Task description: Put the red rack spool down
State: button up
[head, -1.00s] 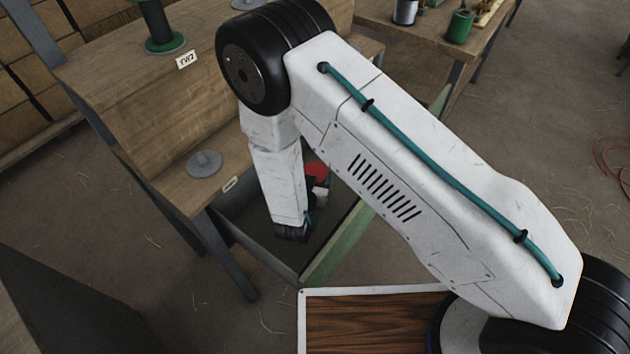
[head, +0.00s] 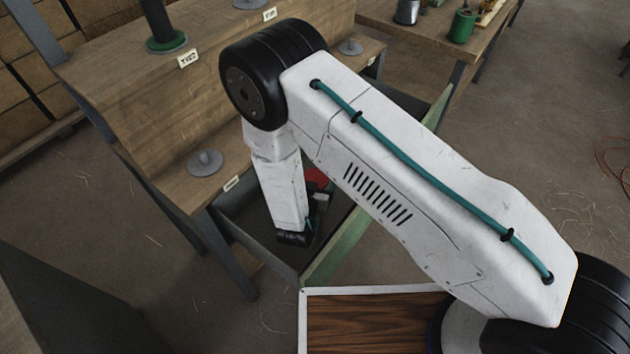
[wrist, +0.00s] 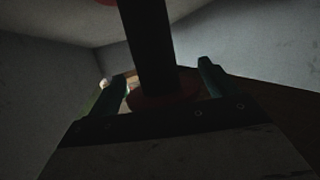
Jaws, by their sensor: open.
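The red spool (head: 318,179) shows as a small red patch inside the dark open bin (head: 340,215), mostly hidden by my arm. In the wrist view its dark upright core (wrist: 148,45) stands between my fingers, with a red flange (wrist: 165,98) close to the palm and a bit of red at the top edge. My gripper (wrist: 158,80) is open, with one green finger on each side of the core and a visible gap on both sides. Whether the spool rests on the bin floor is hidden.
A wooden rack (head: 110,75) with a green-flanged spool (head: 160,28) and a grey peg base (head: 205,163) stands left of the bin. The bin's walls are close around my gripper. A table (head: 410,32) with a green cup-like item (head: 462,25) stands behind.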

jog(key=v, duration=1.2)
jog(key=shift+r, duration=0.2)
jog(key=shift+w, duration=0.1)
jog(key=w+a+r+m+g+y, duration=0.1)
jog(key=w+r+g+y, duration=0.1)
jog(key=w+r+g, duration=0.3)
jog(key=w+a+r+y, duration=0.2)
jog(key=w+r, duration=0.1)
jog(key=r, duration=0.4)
jog(key=d+r+n+g+y, duration=0.25)
jog(key=d+r, duration=0.25)
jog(key=r, duration=0.9)
jog(key=s+d+r+n+g, duration=0.2)
jog(key=s+d+r+g, duration=0.1)
jog(key=s+d+r, duration=0.85)
jog(key=s+d+r+g+h, duration=0.1)
jog(key=s+d+r, duration=0.1)
jog(key=s+d, duration=0.5)
jog(key=s+d+r+g+h, duration=0.1)
jog(key=s+d+r, duration=0.1)
jog(key=s+d, duration=0.5)
jog(key=shift+s+d+r+h, duration=0.2)
jog(key=shift+d+r+h, duration=0.15)
jog(key=shift+d, duration=0.15)
